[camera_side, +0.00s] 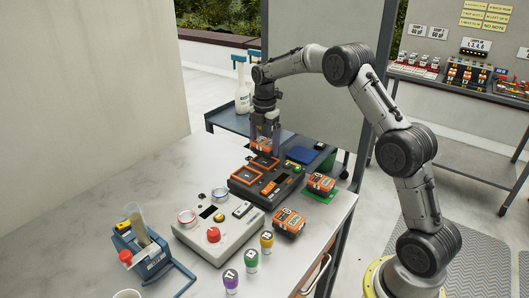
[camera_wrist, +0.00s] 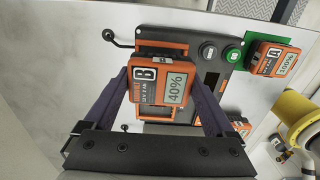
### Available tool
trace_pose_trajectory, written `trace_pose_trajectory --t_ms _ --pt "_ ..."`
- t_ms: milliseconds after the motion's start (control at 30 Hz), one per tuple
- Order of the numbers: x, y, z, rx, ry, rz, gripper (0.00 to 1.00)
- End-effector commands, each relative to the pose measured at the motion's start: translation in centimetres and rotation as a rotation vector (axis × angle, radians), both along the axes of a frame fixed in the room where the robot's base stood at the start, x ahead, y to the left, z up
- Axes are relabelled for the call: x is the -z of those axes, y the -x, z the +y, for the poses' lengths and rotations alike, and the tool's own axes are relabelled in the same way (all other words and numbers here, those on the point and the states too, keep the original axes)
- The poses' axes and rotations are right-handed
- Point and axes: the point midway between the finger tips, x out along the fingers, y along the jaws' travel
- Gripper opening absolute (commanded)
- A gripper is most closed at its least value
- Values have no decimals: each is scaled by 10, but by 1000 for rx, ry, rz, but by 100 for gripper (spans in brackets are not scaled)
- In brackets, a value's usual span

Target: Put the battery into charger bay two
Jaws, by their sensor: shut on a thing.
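My gripper (camera_side: 265,149) is shut on an orange and grey battery (camera_side: 262,143), marked B with a 40% display in the wrist view (camera_wrist: 160,86). The battery is between both fingers, over the far end of the dark charger (camera_side: 251,190). Whether it touches the charger is unclear. The charger has orange-framed bays; one (camera_side: 246,176) looks empty in the side view. In the wrist view the charger (camera_wrist: 224,56) lies behind the battery, which hides part of the bays. Bay numbers are too small to read surely.
A battery marked A, 100% (camera_wrist: 274,58), sits on a green pad (camera_wrist: 235,50) right of the charger. Another battery (camera_side: 289,222) lies nearer the front. A grey control box (camera_side: 205,240) with a red button and several coloured knobs stand in front.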

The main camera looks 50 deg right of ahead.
Motion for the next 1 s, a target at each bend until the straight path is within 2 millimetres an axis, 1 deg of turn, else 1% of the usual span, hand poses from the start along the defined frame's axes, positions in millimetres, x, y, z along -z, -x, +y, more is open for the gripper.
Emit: trace_pose_trajectory --t_ms 100,200,600,633,667,700,900,1000 --pt "17 0 0 0 -1 2 6" --pt "28 0 0 0 0 1 6" --pt "33 0 0 0 1 -2 6" --pt "34 0 0 0 0 1 91" --pt "34 0 0 0 0 1 97" --pt "34 0 0 0 0 1 100" --pt "34 0 0 0 0 1 100" --pt "30 0 0 0 0 1 100"
